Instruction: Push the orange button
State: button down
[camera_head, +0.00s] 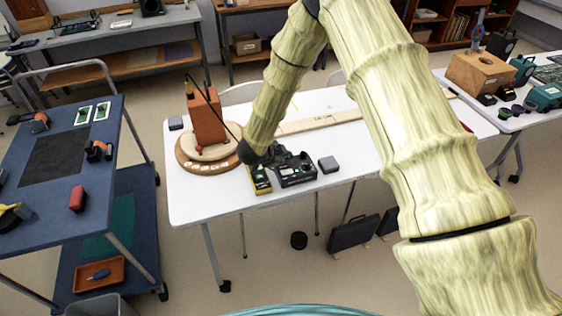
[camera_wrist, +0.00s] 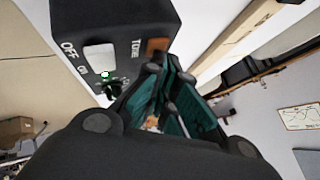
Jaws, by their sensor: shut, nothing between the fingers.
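The orange button (camera_wrist: 157,46) sits beside the word TONE on a black box (camera_wrist: 115,20). The box also carries a white switch (camera_wrist: 99,56) marked OFF and ON and a small green light (camera_wrist: 105,74). My gripper (camera_wrist: 166,78) is shut and empty, with its teal-padded fingers pointing towards the box close to the orange button. I cannot tell whether the tips touch the box. In the head view the black device (camera_head: 296,180) is on the white table (camera_head: 215,206), and my gripper (camera_head: 281,158) is over it. The orange button cannot be made out there.
A yellow-and-black item (camera_head: 260,182) stands left of the device and a grey block (camera_head: 328,165) stands right of it. A brown box (camera_head: 205,115) on a round wooden base (camera_head: 185,158) is further left. A long wooden strip (camera_head: 320,122) lies behind.

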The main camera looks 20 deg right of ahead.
jog(key=shift+r+p, duration=0.65)
jog(key=shift+r, duration=0.35)
jog(key=shift+r+p, duration=2.05)
jog(key=shift+r, duration=0.95)
